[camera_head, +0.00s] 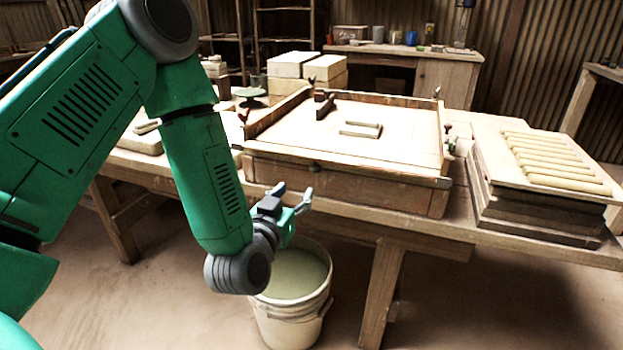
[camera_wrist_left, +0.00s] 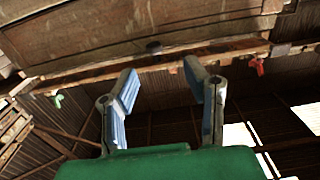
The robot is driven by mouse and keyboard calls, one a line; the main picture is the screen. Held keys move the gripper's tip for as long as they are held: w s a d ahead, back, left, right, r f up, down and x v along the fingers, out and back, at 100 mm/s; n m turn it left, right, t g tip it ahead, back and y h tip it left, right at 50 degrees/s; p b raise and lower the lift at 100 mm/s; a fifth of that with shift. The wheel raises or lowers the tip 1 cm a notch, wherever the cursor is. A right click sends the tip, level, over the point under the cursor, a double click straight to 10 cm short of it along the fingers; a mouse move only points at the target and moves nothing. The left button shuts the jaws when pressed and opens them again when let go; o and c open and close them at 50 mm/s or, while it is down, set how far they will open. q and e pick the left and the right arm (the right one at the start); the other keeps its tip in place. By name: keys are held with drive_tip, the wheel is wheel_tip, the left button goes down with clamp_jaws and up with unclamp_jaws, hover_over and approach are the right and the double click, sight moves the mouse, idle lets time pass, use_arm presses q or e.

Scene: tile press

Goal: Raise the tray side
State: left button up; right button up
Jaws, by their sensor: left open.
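The wooden tray (camera_head: 262,124) sits on the workbench, with rims standing along its left, back and right sides. Its front side (camera_head: 345,173) lies lower, as a long rail level with or below the tray floor; I cannot tell how it is hinged. A small dark knob (camera_head: 316,168) is at the middle of that rail. My left gripper (camera_head: 292,195) is open and empty, in front of and below the rail, apart from it. In the left wrist view the open fingers (camera_wrist_left: 161,72) point toward the wooden front, with the dark knob (camera_wrist_left: 153,46) between and beyond them.
A bucket of murky liquid (camera_head: 293,285) stands on the floor below my left gripper. A stack of boards with wooden rollers (camera_head: 560,165) is on the right. Pale blocks (camera_head: 325,68) stand behind the tray. A dark handled tool (camera_head: 324,106) and a small frame (camera_head: 360,129) lie in it.

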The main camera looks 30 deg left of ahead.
sight(315, 172)
use_arm(q)
drive_tip(key=x, duration=0.3)
drive_tip(key=d+b+x, duration=0.1)
drive_tip(key=x, duration=0.2)
drive_tip(key=b+x, duration=0.1)
drive_tip(key=x, duration=0.3)
drive_tip(key=shift+w+d+r, duration=0.2)
drive_tip(key=shift+w+a+f, duration=0.15)
drive_tip(key=shift+w+a, duration=0.1)
drive_tip(key=shift+a, duration=0.25)
drive_tip(key=shift+d, duration=0.35)
drive_tip(key=c, duration=0.4)
drive_tip(key=shift+d, duration=0.1)
clamp_jaws()
use_arm(e)
drive_tip(key=shift+d+f, duration=0.2)
drive_tip(key=shift+f, duration=0.4)
drive_tip(key=shift+d+f, duration=0.2)
drive_tip(key=shift+f, duration=0.35)
